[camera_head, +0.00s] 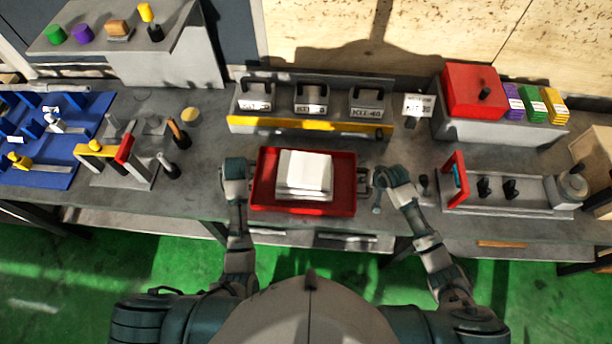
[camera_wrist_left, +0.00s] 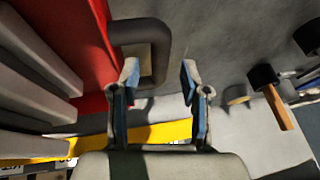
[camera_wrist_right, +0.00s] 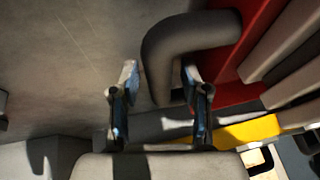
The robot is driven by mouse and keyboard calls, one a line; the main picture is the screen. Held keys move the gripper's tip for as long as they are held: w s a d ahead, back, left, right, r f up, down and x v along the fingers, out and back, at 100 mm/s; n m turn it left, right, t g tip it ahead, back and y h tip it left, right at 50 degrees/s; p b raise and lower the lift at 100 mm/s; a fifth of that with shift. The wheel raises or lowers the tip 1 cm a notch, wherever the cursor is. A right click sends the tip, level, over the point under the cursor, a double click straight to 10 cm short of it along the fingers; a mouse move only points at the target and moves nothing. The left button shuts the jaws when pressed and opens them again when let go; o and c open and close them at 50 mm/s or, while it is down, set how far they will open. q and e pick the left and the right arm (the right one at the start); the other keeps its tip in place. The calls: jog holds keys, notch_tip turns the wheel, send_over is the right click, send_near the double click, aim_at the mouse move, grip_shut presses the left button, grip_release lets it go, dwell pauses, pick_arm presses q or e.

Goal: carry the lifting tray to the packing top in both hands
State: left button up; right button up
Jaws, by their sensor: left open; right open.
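The lifting tray (camera_head: 351,202) is red and sits on the grey bench in front of me, with a stack of white-grey blocks (camera_head: 304,174) inside. Its dark left handle (camera_wrist_left: 155,35) shows in the left wrist view, and its dark right handle (camera_wrist_right: 190,32) in the right wrist view. My left gripper (camera_wrist_left: 160,78) is open, with the handle's outer bar in line between its fingers. My right gripper (camera_wrist_right: 161,78) is open, with the right handle's bar likewise between its fingers. I cannot tell how deep either handle sits. I cannot make out which surface is the packing top.
A rack with a yellow front (camera_head: 308,125) holding grey bins stands just behind the tray. A blue board (camera_head: 45,140) and a tool fixture (camera_head: 120,165) lie left. A grey fixture with a red bracket (camera_head: 515,195) and a red box (camera_head: 472,92) stand right.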

pick_arm(q)
jog(key=v, duration=0.7)
jog(key=shift+d+r, duration=0.1)
jog(key=shift+s+r, duration=0.1)
pick_arm(e)
jog(key=shift+s+d+r, duration=0.1)
jog(key=shift+r, duration=0.1)
jog(key=v, duration=1.1)
jog(key=shift+r, duration=0.15)
